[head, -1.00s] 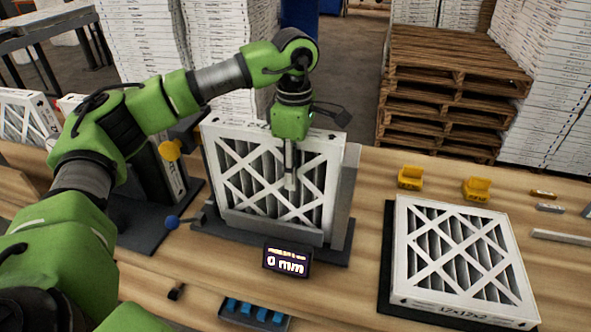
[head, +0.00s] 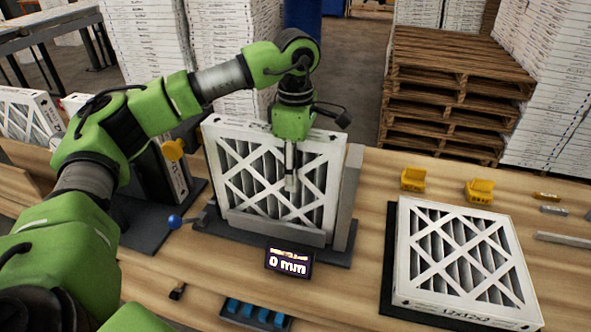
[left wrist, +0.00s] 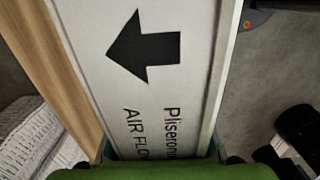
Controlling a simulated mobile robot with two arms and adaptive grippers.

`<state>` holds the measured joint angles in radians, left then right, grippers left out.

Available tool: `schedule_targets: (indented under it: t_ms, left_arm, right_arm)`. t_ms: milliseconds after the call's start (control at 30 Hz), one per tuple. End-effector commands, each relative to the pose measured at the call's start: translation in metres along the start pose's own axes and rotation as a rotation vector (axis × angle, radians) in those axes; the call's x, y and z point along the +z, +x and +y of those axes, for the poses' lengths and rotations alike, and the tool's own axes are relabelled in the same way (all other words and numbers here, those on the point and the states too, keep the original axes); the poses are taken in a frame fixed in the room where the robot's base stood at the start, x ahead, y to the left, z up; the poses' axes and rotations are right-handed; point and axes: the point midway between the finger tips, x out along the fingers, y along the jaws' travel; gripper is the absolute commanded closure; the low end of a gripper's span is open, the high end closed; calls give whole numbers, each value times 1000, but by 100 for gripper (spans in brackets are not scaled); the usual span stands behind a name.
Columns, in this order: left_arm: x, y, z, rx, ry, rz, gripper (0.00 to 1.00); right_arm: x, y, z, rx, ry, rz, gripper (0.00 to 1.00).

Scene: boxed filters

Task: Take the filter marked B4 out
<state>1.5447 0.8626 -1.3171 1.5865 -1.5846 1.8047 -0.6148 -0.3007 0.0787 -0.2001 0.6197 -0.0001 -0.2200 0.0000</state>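A white-framed pleated filter (head: 240,178) with a crossed lattice front stands upright in a grey holder (head: 275,228) in the middle of the bench. No B4 mark can be read on it. My left gripper (head: 291,168) is over its top edge, with one finger hanging down in front of the lattice; the other finger is hidden behind the filter. In the left wrist view the filter's edge (left wrist: 150,85) shows a black arrow and "AIR FLOW" text, close below the gripper. Whether both fingers press on it cannot be seen. My right gripper is not in view.
A small display (head: 288,262) before the holder reads 0 mm. Another filter (head: 465,255) lies flat on a dark mat at the right. Other filters (head: 30,118) stand at the left. Pallets (head: 450,90) are stacked behind the bench.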

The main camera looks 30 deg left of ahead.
Motion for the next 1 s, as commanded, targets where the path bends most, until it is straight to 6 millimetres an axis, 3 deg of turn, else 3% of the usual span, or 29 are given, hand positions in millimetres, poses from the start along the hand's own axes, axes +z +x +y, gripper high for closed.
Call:
schedule_targets:
  t_ms: [1000]
  left_arm:
    - [0, -54, 0, 0, 0, -1, 64]
  right_arm:
    - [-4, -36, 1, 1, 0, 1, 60]
